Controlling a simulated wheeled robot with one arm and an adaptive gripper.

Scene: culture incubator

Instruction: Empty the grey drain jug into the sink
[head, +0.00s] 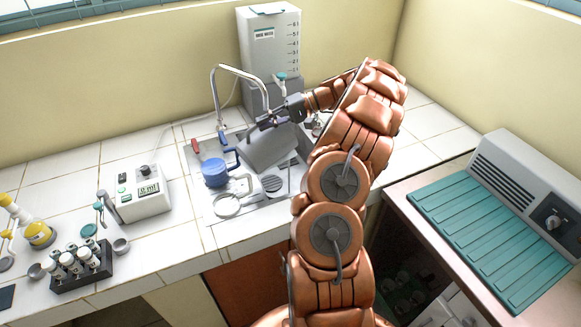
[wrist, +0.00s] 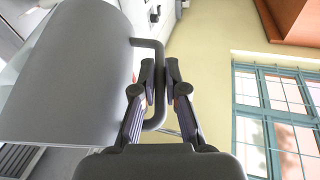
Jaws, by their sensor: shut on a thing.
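The grey drain jug (head: 268,148) is tilted over the sink (head: 288,176), in the middle of the head view. Its smooth grey body (wrist: 75,75) fills the left of the wrist view. My gripper (head: 272,120) is shut on the jug's handle (wrist: 148,43). The fingers (wrist: 161,70) close around the upright part of that handle in the wrist view. The jug's mouth and any liquid in it are hidden from me. Part of the sink basin is hidden behind the jug and my arm.
A curved tap (head: 240,69) stands behind the sink, close to my gripper. A tall white tank (head: 270,42) is at the back. A meter box (head: 142,194) and vial rack (head: 80,268) stand farther left.

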